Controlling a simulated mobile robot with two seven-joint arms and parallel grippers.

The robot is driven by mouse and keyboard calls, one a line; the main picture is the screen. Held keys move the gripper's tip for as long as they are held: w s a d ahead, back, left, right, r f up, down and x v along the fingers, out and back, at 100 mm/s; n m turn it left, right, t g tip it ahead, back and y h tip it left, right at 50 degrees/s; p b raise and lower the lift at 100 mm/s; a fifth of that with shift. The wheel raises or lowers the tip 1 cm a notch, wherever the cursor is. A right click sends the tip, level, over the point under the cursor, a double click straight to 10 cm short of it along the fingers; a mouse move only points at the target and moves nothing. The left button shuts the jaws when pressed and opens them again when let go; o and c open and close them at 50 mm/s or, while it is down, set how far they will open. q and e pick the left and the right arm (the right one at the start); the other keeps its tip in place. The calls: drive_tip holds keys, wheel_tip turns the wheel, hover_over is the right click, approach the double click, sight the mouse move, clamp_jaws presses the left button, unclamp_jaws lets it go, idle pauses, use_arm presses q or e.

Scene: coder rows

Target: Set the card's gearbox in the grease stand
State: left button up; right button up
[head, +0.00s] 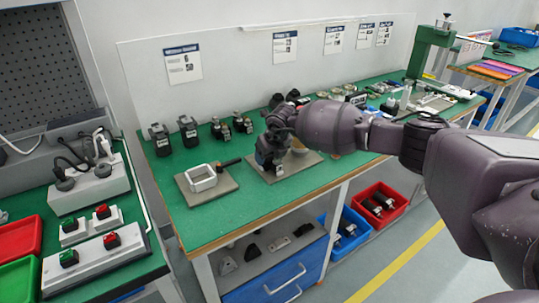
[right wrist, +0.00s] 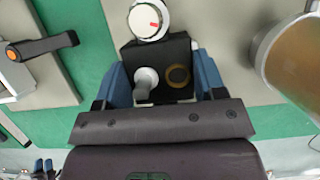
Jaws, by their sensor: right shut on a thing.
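My right gripper (head: 268,162) is shut on a dark gearbox (right wrist: 182,52), over or at the grey plate (head: 283,172) in the middle of the bench. In the right wrist view its blue fingers (right wrist: 163,80) grip both sides of the black block, which shows a grey shaft and a brass ring. A white dial with a red mark (right wrist: 149,18) sits at its far edge. A metal pot of tan stuff (right wrist: 290,55) stands to the right. I cannot tell whether the block touches the plate. A picture card (head: 183,63) hangs on the wall, its text too small to read.
A white square frame (head: 200,178) with a black handle stands on another grey plate to the left. Several dark gearboxes (head: 188,131) stand behind. Red (head: 390,222) and blue (head: 335,246) bins are below. Green bench top is clear at the front.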

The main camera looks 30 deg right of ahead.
drive_tip(key=shift+f, duration=0.1)
drive_tip(key=o, duration=0.9)
drive_tip(key=shift+c, duration=0.2)
drive_tip(key=shift+s+f, duration=0.1)
drive_tip(key=shift+f, duration=0.05)
drive_tip(key=shift+o, duration=0.9)
drive_tip(key=p+v, duration=0.1)
drive_tip(key=v, duration=0.2)
drive_tip(key=p+v, duration=0.1)
drive_tip(key=v, duration=0.2)
drive_tip(key=shift+w, duration=0.2)
drive_tip(key=p+v, duration=0.1)
drive_tip(key=v, duration=0.3)
drive_tip(key=shift+s+r, duration=0.2)
drive_tip(key=shift+r, duration=0.4)
use_arm(q)
wheel_tip(320, 180, up, 3)
drive_tip(key=shift+w+r, duration=0.1)
drive_tip(key=shift+w, duration=0.05)
use_arm(e)
drive_tip(key=shift+s, duration=0.1)
use_arm(q)
drive_tip(key=shift+w+d, duration=0.1)
drive_tip(key=shift+d, duration=0.05)
